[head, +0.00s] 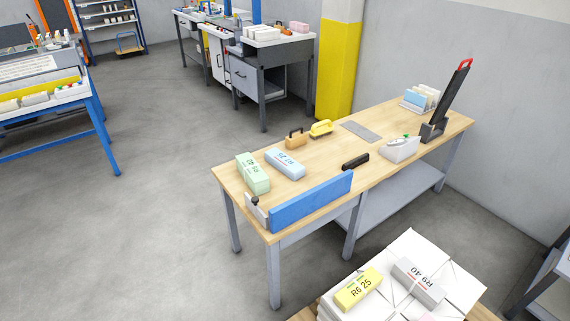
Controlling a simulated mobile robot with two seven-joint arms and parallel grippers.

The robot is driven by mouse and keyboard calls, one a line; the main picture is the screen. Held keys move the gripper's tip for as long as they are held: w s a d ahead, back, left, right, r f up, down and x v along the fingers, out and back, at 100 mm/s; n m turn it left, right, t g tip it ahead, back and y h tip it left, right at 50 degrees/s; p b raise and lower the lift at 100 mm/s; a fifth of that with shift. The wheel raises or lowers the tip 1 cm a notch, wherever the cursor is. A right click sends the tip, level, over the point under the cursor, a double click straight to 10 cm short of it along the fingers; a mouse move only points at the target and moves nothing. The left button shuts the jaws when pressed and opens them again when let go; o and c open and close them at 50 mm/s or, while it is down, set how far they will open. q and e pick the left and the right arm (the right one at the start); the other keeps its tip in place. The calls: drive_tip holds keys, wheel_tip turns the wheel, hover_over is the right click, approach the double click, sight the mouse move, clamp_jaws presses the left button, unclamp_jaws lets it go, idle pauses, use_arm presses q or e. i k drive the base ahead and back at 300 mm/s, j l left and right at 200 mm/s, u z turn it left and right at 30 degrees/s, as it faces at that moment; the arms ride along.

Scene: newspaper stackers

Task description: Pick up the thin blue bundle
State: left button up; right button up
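A light blue bundle (285,163) with a printed label lies flat on the wooden workbench (330,158), towards its left end. It looks like a low, slim block. A pale green pair of bundles (253,173) lies just to its left, with a small gap between. A light blue item (414,98) also stands in a small rack at the bench's far end; I cannot tell whether it is a bundle. Neither of my grippers shows in the head view.
A long blue panel (312,201) stands along the bench's near edge. A wooden-handled block (296,138), a yellow-handled tool (321,128), a black bar (355,161) and a white box (400,149) share the top. A paper stack (455,285) with yellow and grey bundles is in front. Open floor lies left.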

sight(289, 166)
drive_tip(key=i+j+z, duration=0.1)
drive_tip(key=i+j, duration=0.15)
drive_tip(key=i+j+z, duration=0.25)
drive_tip(key=i+j, duration=0.25)
drive_tip(key=j, duration=0.2)
drive_tip(key=i+j+z, duration=0.1)
drive_tip(key=i+j, duration=0.15)
drive_tip(key=i+j+z, duration=0.15)
drive_tip(key=j, duration=0.35)
drive_tip(key=i+j+z, duration=0.1)
drive_tip(key=i+j, duration=0.15)
drive_tip(key=j, duration=0.15)
drive_tip(key=i+j+z, duration=0.1)
drive_tip(key=j, duration=0.3)
drive_tip(key=i, duration=0.05)
